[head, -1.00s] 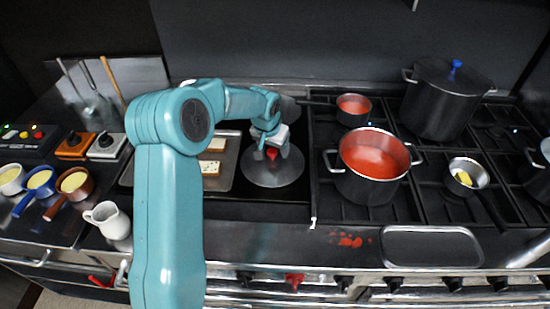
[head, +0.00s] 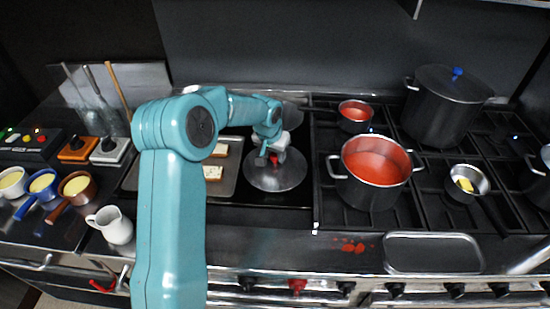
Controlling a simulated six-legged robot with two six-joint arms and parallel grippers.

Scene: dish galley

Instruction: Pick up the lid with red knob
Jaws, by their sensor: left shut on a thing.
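The lid with red knob (head: 277,181) is a round grey metal disc lying on the dark surface between a tray of bread and the stove grates. My left gripper (head: 272,156) comes down over the lid's middle and is shut on the red knob, which shows between and below its fingers. I see no clear gap under the lid, so I cannot tell whether it is lifted. My right gripper is out of view.
Right of the lid, a pot of red sauce (head: 371,190) stands on the grates, with a small red-filled pan (head: 355,125) behind it. A tall lidded pot (head: 440,108) stands at the back right. A bread tray (head: 229,178) lies close on the left.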

